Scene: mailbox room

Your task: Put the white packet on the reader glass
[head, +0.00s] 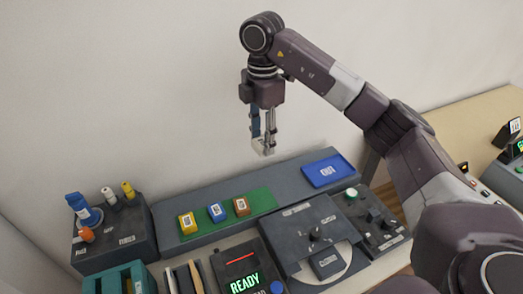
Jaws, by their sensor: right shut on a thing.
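My right gripper (263,138) hangs pointing down in the upper middle of the head view, in front of the wall. It is shut on a small white packet (262,149), which it holds in the air above the grey ledge. The fingers hide part of the packet. A dark reader (262,266) with a red line on its top and a green "READY" display stands at the bottom middle, below and nearer than the gripper. The frame's lower edge cuts it off. My left gripper is out of view.
Yellow, blue and brown packets (242,206) stand on a green mat (263,198). A blue tray (345,180) lies right on the ledge. A dark stand (120,236) with several coloured pegs is at left. A grey machine (289,230) with a round plate stands right of the reader.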

